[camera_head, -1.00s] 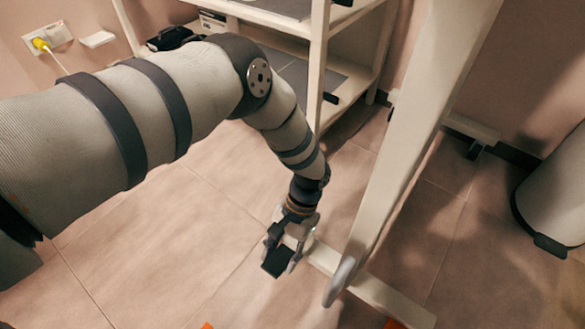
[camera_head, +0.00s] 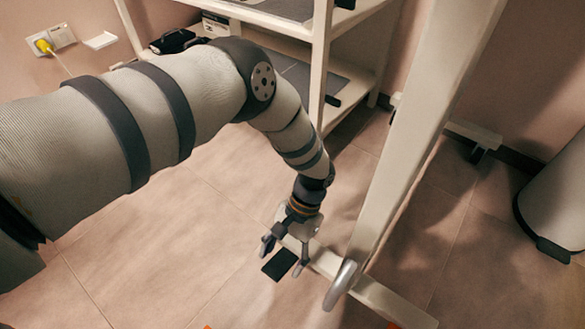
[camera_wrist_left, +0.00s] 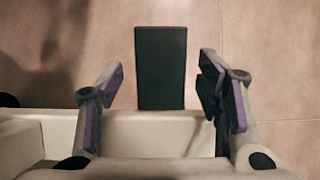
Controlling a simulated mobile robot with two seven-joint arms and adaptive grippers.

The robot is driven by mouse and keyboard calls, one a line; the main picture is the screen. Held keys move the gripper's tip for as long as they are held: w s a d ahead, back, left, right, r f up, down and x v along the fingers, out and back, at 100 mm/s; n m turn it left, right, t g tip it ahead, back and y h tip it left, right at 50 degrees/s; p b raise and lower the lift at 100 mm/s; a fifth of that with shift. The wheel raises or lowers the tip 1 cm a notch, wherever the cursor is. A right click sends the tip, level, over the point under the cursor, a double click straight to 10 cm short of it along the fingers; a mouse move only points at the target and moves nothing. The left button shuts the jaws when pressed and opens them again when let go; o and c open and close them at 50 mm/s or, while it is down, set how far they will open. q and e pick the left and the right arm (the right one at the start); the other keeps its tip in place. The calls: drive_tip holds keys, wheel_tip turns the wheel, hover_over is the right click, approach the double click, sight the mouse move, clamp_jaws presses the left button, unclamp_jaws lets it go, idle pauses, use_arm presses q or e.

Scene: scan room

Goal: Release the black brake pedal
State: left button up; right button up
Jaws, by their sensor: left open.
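The black brake pedal (camera_head: 280,264) is a flat dark rectangle low over the floor, beside the white base of a stand. In the left wrist view the pedal (camera_wrist_left: 160,68) sticks out past the white base bar, upper middle. My left gripper (camera_head: 284,253) reaches down to it from above. Its purple-padded fingers (camera_wrist_left: 160,85) are spread wide, one on each side of the pedal, with a clear gap on both sides. Nothing is held. My right gripper is in neither view.
The white stand's post (camera_head: 425,125) rises right of my gripper, with a grey curved part (camera_head: 341,284) low on it. A white shelf unit (camera_head: 319,65) stands behind. A white bin (camera_head: 560,195) is at the right. Floor at the lower left is clear.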

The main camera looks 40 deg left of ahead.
use_arm(q)
drive_tip(key=v, duration=1.1)
drive_tip(key=shift+r, duration=0.25)
drive_tip(key=shift+w, duration=0.15)
